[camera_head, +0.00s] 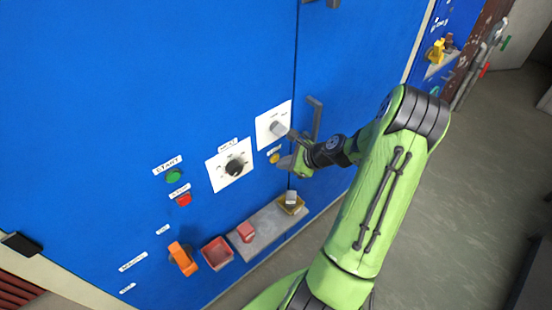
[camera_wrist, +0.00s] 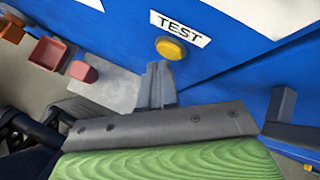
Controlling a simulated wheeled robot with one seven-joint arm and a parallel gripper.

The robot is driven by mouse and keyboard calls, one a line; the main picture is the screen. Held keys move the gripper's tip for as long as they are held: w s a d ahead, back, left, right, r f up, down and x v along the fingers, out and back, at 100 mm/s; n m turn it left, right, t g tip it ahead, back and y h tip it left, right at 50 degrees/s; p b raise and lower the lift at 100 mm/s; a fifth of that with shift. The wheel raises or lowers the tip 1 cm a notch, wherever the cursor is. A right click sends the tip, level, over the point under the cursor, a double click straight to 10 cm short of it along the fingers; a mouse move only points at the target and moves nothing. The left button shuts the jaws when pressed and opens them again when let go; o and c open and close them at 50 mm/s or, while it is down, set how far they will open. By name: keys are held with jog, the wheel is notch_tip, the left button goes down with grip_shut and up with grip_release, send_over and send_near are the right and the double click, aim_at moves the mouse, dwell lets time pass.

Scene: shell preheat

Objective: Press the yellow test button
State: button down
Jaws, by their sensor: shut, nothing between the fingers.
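The yellow test button (camera_wrist: 171,48) sits on the blue cabinet, beside a white label reading TEST (camera_wrist: 180,28). In the head view the yellow button (camera_head: 274,158) is just left of my gripper (camera_head: 285,162). My gripper is shut and empty. In the wrist view its fingertips (camera_wrist: 158,70) are close below the button. I cannot tell whether they touch it.
A dial (camera_head: 235,168), a grey knob (camera_head: 278,129), a green start button (camera_head: 174,176) and a red stop button (camera_head: 184,200) are on the same panel. A door handle (camera_head: 316,117) is close to my gripper. A grey shelf (camera_head: 266,228) with small blocks juts out below.

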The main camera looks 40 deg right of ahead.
jog(key=shift+w, duration=0.45)
dwell(0.4)
jog(key=shift+s, duration=0.15)
jog(key=shift+s+p, duration=0.4)
jog(key=shift+s, duration=0.35)
jog(key=shift+s, duration=2.5)
